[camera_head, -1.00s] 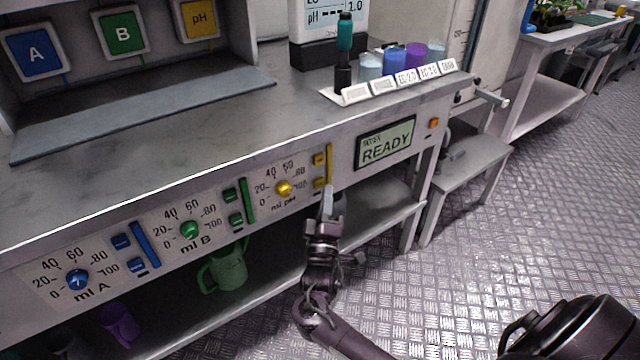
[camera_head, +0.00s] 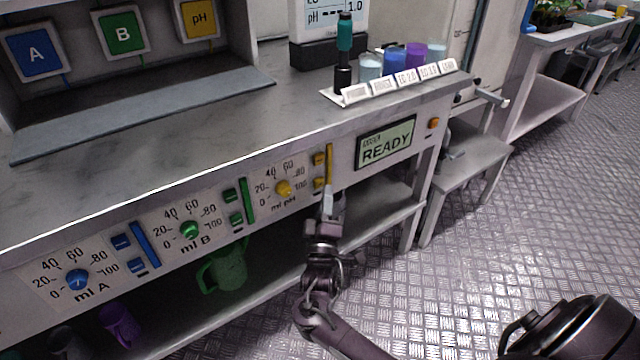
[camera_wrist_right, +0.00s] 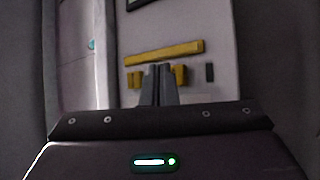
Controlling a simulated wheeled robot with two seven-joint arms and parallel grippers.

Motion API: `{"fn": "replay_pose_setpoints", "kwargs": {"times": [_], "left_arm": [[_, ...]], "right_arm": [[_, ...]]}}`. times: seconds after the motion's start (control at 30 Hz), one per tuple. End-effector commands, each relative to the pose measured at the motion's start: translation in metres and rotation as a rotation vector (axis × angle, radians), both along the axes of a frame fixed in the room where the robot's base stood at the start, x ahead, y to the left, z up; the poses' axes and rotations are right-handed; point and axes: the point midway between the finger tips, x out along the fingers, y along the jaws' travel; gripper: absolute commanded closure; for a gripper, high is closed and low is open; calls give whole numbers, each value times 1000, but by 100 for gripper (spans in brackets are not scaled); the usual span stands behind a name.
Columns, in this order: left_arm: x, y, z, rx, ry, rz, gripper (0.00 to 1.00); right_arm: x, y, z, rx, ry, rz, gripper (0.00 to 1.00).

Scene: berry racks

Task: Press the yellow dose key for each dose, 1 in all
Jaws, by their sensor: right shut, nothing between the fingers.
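The pH panel carries two small yellow keys, an upper one (camera_head: 319,158) and a lower one (camera_head: 319,183), beside a tall yellow bar (camera_head: 329,165). Which of them doses is too small to read. A yellow pH knob (camera_head: 283,188) sits to their left. My right gripper (camera_head: 328,194) is shut and empty, its tips just below and right of the lower key. In the right wrist view the fingertips (camera_wrist_right: 160,70) appear between the two yellow keys, below the yellow bar (camera_wrist_right: 163,52); contact cannot be told. The display (camera_head: 386,143) reads READY. My left gripper is not in view.
Blue keys (camera_head: 122,242) and green keys (camera_head: 235,195) with their knobs lie left on the same front panel. An orange button (camera_head: 434,123) is right of the display. A shelf below holds a green jug (camera_head: 226,268).

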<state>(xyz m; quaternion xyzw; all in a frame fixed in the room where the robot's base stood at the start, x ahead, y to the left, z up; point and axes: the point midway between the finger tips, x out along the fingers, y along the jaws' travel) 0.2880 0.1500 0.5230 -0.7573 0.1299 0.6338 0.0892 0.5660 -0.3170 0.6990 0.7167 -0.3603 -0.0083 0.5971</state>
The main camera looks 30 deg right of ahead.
Motion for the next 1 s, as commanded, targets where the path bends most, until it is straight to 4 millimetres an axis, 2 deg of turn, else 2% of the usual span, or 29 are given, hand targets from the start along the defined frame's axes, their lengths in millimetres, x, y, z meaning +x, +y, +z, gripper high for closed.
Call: {"fn": "replay_pose_setpoints", "kwargs": {"times": [1.0], "left_arm": [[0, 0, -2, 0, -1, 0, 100]], "right_arm": [[11, 1, 0, 0, 0, 0, 100]]}}
